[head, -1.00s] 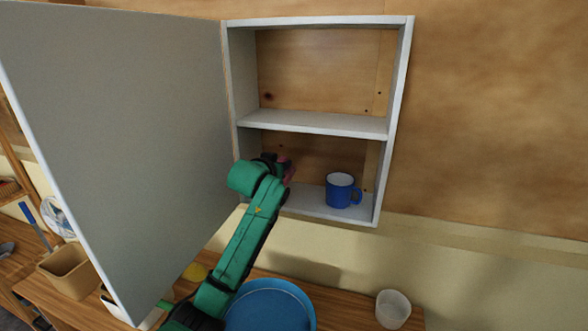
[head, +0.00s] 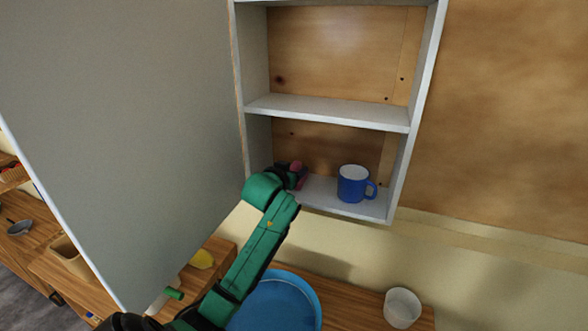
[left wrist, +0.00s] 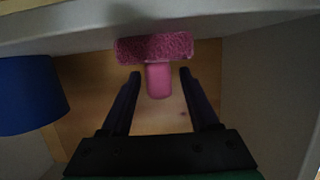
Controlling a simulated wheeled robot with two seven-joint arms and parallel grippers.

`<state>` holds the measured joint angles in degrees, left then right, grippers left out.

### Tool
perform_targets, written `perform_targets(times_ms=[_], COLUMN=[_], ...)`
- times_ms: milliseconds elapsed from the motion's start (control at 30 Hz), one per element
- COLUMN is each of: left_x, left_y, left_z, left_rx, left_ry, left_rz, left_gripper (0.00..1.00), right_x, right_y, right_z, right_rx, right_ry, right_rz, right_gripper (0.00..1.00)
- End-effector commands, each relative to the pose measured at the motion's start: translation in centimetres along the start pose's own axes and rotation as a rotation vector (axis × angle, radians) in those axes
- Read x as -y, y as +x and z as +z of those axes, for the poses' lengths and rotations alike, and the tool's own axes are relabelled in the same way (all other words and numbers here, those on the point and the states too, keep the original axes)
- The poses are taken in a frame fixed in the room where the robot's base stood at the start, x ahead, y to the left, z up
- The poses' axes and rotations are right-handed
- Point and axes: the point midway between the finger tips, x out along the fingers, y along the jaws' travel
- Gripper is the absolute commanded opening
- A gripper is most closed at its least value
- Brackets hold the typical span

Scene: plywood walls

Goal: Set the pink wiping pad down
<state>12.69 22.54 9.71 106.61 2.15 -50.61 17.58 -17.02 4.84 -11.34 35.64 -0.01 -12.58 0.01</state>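The pink wiping pad (left wrist: 155,48) shows in the left wrist view, its fuzzy face against the pale shelf board and its pink handle (left wrist: 159,82) pointing toward my gripper. In the head view only a small bit of the pad (head: 297,167) shows, in the cabinet's lower compartment. My left gripper (left wrist: 159,76) is open, with one finger on each side of the handle and gaps between. In the head view my left gripper (head: 296,178) is partly hidden by its wrist and dark against the shelf. My right gripper is not in view.
A blue mug (head: 352,184) stands right of the pad on the same cabinet shelf (head: 335,198). The cabinet door (head: 120,130) stands open at left. Below, a blue basin (head: 275,305), white cup (head: 402,307) and yellow item (head: 202,259) are on the wooden counter. The upper compartment is empty.

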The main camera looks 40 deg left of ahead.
Motion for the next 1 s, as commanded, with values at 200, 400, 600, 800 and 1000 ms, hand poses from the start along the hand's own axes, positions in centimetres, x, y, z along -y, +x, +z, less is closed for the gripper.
perform_targets(times_ms=[200, 400, 600, 800, 1000], left_x=[0.0, 0.0, 0.0, 0.0, 0.0], left_y=[-0.1, -2.4, -7.0, -11.1, -12.1], left_z=[0.0, 0.3, 0.5, 0.2, 0.0], left_rx=[-0.001, -0.004, -0.006, -0.003, 0.000], left_ry=[0.000, 0.001, 0.001, 0.001, 0.000], left_rz=[0.000, 0.001, 0.001, 0.001, 0.000], left_gripper=[0.61, 0.61, 0.61, 0.61, 0.61], right_x=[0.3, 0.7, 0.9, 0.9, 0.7], right_y=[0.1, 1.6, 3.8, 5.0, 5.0], right_z=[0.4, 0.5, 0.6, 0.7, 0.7], right_rx=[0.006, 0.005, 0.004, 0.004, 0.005], right_ry=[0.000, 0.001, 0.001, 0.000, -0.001], right_rz=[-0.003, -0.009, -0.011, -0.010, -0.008], right_gripper=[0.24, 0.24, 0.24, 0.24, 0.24])
